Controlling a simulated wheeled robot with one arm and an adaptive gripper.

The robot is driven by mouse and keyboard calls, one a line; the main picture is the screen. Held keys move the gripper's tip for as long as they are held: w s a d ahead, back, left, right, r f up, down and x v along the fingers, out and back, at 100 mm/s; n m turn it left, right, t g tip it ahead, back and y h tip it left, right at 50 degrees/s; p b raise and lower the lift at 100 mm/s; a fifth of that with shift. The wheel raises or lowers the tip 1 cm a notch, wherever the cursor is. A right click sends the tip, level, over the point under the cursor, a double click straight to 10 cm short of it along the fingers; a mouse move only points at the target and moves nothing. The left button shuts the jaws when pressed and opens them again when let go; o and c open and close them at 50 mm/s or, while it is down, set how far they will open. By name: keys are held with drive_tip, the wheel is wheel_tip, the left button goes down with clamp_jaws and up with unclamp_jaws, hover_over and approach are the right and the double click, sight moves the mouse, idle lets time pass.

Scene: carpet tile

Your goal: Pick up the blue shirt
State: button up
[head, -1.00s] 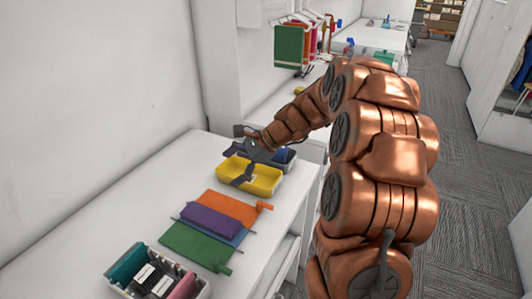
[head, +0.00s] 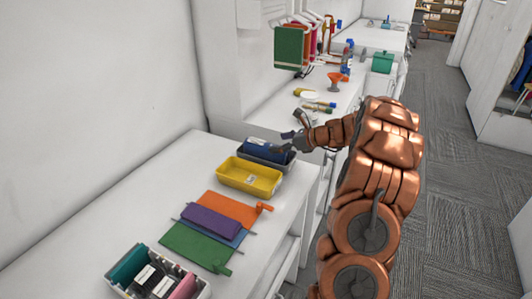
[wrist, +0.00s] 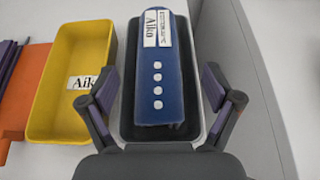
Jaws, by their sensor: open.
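A blue folded cloth item (wrist: 157,75), likely the blue shirt, with a row of white dots and white labels, lies in a grey bin (wrist: 127,120). In the head view the blue shirt (head: 262,149) rests in the grey bin (head: 270,164) behind the yellow bin. My gripper (head: 287,143) is at the right end of that bin. In the wrist view my gripper (wrist: 147,82) is open, with one finger on each side of the bin and the shirt between them. The shirt is not gripped.
A yellow bin (head: 248,179) stands beside the grey one. Orange (head: 229,207), purple (head: 211,219), blue and green (head: 197,245) flat items lie nearer on the white table. A filled bin (head: 155,277) is at the front. Wall borders the left.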

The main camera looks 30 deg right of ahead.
sight(268, 145)
drive_tip(key=shift+p+x, duration=1)
drive_tip(key=shift+x, duration=1.7)
drive_tip(key=shift+a+r, duration=0.15)
drive_tip(key=shift+a, duration=0.05)
drive_tip(key=shift+s, duration=0.1)
drive_tip(key=shift+c, duration=0.2)
drive_tip(key=c, duration=1.3)
